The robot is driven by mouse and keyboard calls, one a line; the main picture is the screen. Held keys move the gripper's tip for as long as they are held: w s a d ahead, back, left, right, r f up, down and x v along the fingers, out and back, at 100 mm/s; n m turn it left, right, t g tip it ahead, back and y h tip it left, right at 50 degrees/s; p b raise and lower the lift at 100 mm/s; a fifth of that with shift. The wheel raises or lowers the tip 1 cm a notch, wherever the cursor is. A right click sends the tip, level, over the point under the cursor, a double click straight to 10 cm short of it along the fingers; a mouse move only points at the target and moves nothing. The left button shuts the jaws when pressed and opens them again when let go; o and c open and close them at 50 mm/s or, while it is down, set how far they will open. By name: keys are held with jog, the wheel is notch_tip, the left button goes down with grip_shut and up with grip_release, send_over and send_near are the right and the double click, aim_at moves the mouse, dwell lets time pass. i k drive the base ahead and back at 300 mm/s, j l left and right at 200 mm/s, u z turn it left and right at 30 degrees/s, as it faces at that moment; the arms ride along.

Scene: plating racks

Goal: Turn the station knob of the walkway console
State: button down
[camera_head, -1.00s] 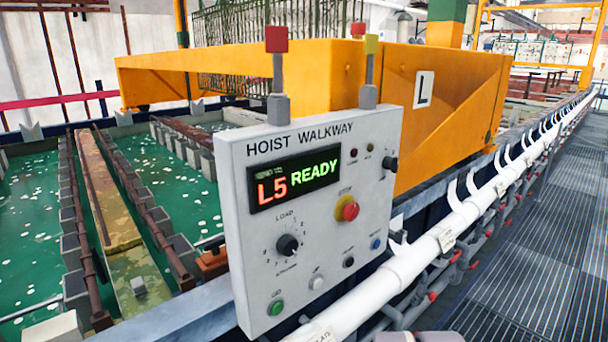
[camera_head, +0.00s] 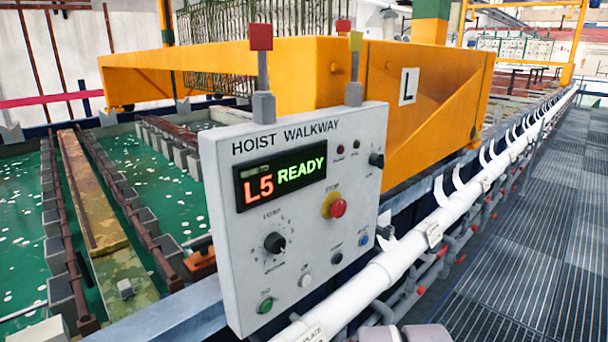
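The walkway console (camera_head: 300,215) is a light grey panel headed "HOIST WALKWAY", standing upright near the middle of the head view. Its display (camera_head: 280,175) reads "L5 READY". A round black knob (camera_head: 275,242) with a dial scale around it sits at the lower left of the panel, below small lettering that looks like "LOAD". Another dark knob (camera_head: 377,160) sticks out at the upper right edge. A red stop button on a yellow base (camera_head: 337,207) is right of centre. Green, white, black and blue buttons line the lower part.
Green liquid tanks (camera_head: 20,215) with dark rails lie to the left. A large yellow hoist beam marked "L" (camera_head: 430,110) stands behind the console. A white pipe (camera_head: 400,255) runs along the right, beside a grated walkway (camera_head: 530,240) that looks clear.

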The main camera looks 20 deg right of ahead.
aim_at(275, 243)
jog(key=j+z, duration=0.15)
jog(key=z, duration=0.25)
jog(key=k+j+z, duration=0.1)
jog(key=z, duration=0.3)
jog(key=k+j+z, duration=0.1)
jog(key=z, duration=0.3)
jog(key=k+z, duration=0.15)
jog(key=z, duration=0.25)
